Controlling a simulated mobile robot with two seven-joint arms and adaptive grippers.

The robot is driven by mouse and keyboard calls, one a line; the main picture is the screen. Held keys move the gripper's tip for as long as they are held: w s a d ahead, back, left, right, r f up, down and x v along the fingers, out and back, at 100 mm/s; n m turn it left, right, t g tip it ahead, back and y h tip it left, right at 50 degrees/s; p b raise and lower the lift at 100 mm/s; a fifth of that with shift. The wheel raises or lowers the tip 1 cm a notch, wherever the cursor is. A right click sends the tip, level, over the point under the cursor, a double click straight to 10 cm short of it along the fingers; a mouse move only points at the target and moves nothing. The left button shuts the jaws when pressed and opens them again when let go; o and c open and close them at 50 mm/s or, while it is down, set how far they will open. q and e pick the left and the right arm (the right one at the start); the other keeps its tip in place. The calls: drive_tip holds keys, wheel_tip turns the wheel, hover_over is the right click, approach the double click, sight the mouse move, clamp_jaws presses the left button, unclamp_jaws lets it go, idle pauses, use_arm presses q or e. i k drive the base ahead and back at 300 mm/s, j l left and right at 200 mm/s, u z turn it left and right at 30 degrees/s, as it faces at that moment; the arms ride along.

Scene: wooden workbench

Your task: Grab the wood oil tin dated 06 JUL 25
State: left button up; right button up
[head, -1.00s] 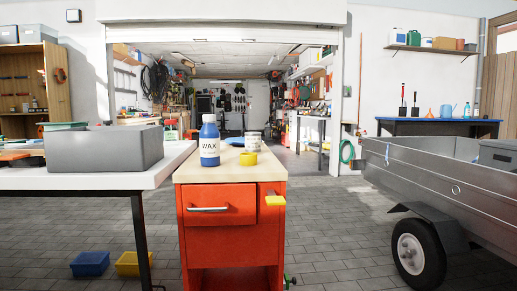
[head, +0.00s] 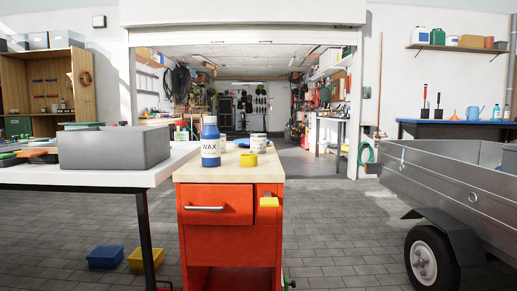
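No tin with a readable date of 06 JUL 25 can be made out. A small pale tin (head: 258,142) stands at the back of the wooden top of the red cabinet. Its label is too small to read, and its lower part is partly hidden by a yellow roll. A blue bottle (head: 211,147) with a white label reading WAX stands upright at the front left of the same top. Neither of my grippers shows in the head view.
The red cabinet (head: 224,240) has a wooden top (head: 228,174) with a yellow roll (head: 248,160). A white table (head: 120,176) with a grey bin (head: 112,150) adjoins it at left. A metal trailer (head: 450,190) stands right. Paving between cabinet and trailer is clear.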

sight(257, 141)
drive_tip(key=i+l, duration=0.2)
drive_tip(key=i, duration=0.25)
drive_tip(key=i+l, duration=0.15)
drive_tip(key=i, duration=0.3)
drive_tip(key=i+l, duration=0.2)
drive_tip(key=i, duration=0.25)
